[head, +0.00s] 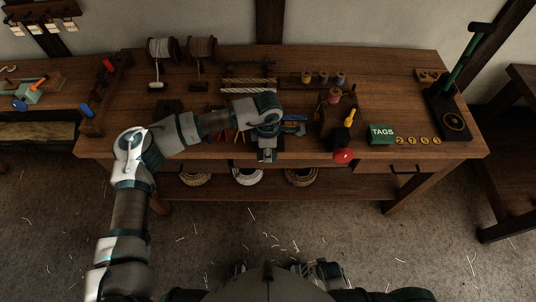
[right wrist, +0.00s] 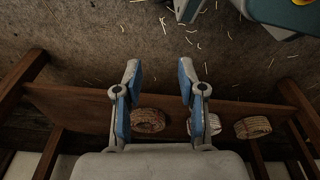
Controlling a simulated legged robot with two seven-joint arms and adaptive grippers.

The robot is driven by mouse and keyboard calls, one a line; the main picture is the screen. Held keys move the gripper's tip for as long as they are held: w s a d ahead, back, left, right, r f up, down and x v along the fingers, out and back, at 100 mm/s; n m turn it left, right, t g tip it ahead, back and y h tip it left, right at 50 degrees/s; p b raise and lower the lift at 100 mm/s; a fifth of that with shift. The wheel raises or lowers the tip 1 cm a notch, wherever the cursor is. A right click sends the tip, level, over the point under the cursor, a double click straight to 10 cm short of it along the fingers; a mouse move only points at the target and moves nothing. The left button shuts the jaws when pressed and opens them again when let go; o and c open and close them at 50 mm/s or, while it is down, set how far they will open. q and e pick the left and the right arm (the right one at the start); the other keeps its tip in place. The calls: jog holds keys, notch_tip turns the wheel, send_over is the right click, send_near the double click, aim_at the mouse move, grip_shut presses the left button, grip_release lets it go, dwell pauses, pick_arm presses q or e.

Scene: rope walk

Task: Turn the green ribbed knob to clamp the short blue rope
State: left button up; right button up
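My left arm reaches over the workbench (head: 410,80) from the left in the head view. Its gripper (head: 267,156) points down near the bench's front edge; its fingers are too small to tell open from shut. A small blue piece (head: 294,128) lies just right of the left wrist; I cannot tell whether it is the short blue rope. I cannot make out a green ribbed knob; my left forearm and wrist cover part of the bench middle. My right gripper (right wrist: 157,78) is open and empty in the right wrist view, its fingers wide apart.
Rope coils (head: 247,177) lie on the lower shelf. Right of my left gripper stand a dark fixture with a yellow handle (head: 349,118), a red knob (head: 343,156) and a green TAGS box (head: 381,134). Two spools (head: 161,49) stand at the back left. The floor in front is open.

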pick_arm(q)
jog(key=shift+f, duration=1.4)
pick_arm(e)
jog(key=shift+w+r, duration=0.1)
jog(key=shift+r, duration=0.1)
pick_arm(q)
jog(key=shift+d, duration=0.1)
grip_shut()
jog(key=shift+y, duration=0.3)
jog(key=shift+d+y+b, duration=0.1)
jog(key=shift+y+b, duration=0.25)
jog(key=shift+y, duration=1.15)
grip_release()
pick_arm(e)
jog(key=shift+w+a+r, duration=0.1)
jog(key=shift+w+r, duration=0.2)
jog(key=shift+r, duration=0.3)
jog(key=shift+w+r, duration=0.25)
jog(key=shift+r, duration=0.3)
